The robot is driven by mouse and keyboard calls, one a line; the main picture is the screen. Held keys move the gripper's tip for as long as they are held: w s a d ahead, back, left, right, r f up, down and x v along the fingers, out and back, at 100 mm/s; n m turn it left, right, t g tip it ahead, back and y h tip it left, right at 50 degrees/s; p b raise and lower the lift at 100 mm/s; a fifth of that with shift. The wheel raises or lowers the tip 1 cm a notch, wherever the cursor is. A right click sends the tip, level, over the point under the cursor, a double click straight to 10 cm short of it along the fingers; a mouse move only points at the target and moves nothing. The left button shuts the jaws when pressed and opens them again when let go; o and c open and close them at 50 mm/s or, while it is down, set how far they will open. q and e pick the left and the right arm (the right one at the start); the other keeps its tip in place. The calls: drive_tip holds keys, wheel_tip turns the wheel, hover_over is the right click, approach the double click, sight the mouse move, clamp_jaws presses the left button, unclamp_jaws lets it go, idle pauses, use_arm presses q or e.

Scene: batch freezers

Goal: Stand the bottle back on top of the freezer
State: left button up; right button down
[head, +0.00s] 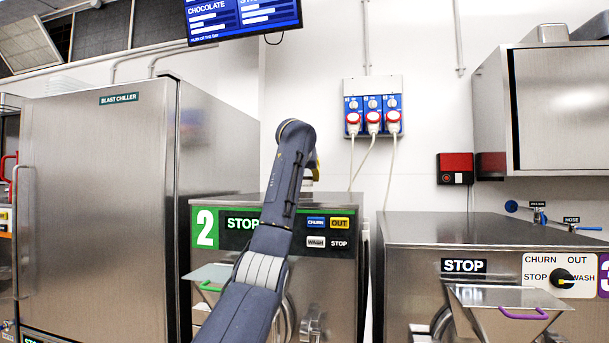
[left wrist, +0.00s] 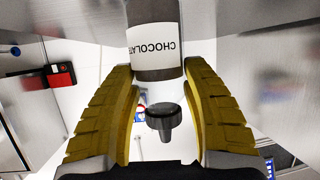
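The bottle with a white CHOCOLATE label (left wrist: 152,48) and a dark cap (left wrist: 162,122) is in the left wrist view, which is upside down. The bottle looks roughly upright. My left gripper (left wrist: 160,72) has its yellow fingers on both sides of the bottle, flush with its sides, and looks shut on it. In the head view my left gripper (head: 314,162) is over the top of freezer 2 (head: 345,200). Only a small pale part of the bottle (head: 307,186) shows below it. The bottle's base is hidden, so I cannot tell whether it touches the freezer top. My right gripper is not in view.
The tall blast chiller (head: 95,200) stands to the left, and freezer 3 (head: 480,230) to the right. Red sockets (head: 374,117) with hanging cables are on the wall behind. A menu screen (head: 240,18) hangs above. Freezer 3's top is clear.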

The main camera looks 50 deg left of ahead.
use_arm(q)
drive_tip(key=o, duration=0.4)
drive_tip(key=shift+r, duration=0.15)
drive_tip(key=v, duration=1.2)
